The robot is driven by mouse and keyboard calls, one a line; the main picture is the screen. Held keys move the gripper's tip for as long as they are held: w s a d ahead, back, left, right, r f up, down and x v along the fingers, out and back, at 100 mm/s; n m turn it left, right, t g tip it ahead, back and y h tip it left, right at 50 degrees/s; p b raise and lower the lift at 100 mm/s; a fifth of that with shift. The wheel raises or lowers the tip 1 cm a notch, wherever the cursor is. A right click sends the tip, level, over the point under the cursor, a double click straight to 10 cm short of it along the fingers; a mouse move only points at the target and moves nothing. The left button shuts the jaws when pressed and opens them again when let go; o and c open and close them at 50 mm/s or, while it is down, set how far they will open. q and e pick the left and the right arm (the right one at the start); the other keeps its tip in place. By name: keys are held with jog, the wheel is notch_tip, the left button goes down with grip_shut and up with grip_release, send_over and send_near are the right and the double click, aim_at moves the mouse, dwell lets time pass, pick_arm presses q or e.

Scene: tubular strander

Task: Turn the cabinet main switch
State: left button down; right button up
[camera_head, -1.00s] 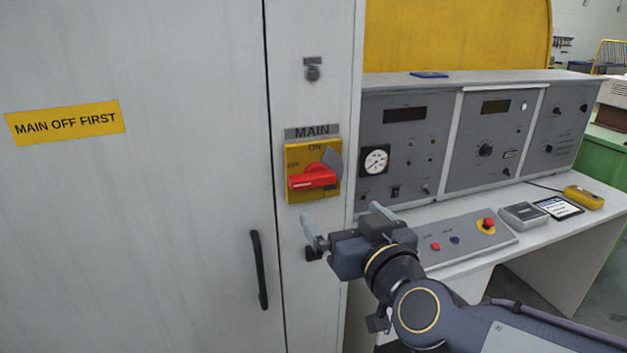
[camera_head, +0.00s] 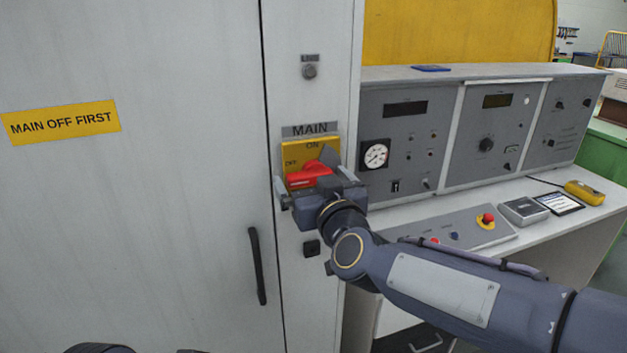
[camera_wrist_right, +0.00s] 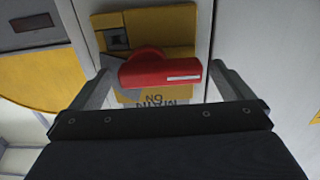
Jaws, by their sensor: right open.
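The main switch is a red handle (camera_head: 309,175) on a yellow plate (camera_head: 297,154) under a MAIN label on the grey cabinet's narrow panel. The handle lies roughly horizontal, with its end toward the OFF mark. In the right wrist view the red handle (camera_wrist_right: 160,71) sits between the two fingers of my right gripper (camera_wrist_right: 163,82), with gaps at both ends. My right gripper (camera_head: 315,180) is open in front of the plate and hides its lower part. Whether a finger touches the handle I cannot tell. My left gripper is not in view.
The cabinet door (camera_head: 150,230) has a black handle (camera_head: 257,266) and a MAIN OFF FIRST sign (camera_head: 60,123). To the right stands a control desk (camera_head: 525,240) with instrument panels, a red stop button (camera_head: 487,218) and a yellow device (camera_head: 584,193). A small knob (camera_head: 310,71) sits above the switch.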

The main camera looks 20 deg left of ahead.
jog(key=c, duration=1)
jog(key=m, duration=0.2)
jog(key=m+b, duration=0.1)
jog(key=m, duration=0.1)
jog(key=shift+d+r+m, duration=0.1)
jog(key=shift+r+m, duration=0.1)
jog(key=shift+m, duration=0.1)
jog(key=m+b, duration=0.1)
jog(key=m, duration=0.2)
jog(key=m+b, duration=0.1)
jog(key=m, duration=0.2)
jog(key=m+b, duration=0.1)
jog(key=m, duration=0.2)
jog(key=shift+w+d+r, duration=0.25)
jog(key=shift+d, duration=0.1)
jog(key=shift+w+d+m+b, duration=0.1)
jog(key=shift+m+b, duration=0.25)
jog(key=shift+m, duration=0.75)
jog(key=shift+w+d+m+b, duration=0.1)
jog(key=shift+m+b, duration=0.2)
jog(key=shift+m, duration=0.8)
jog(key=o, duration=1)
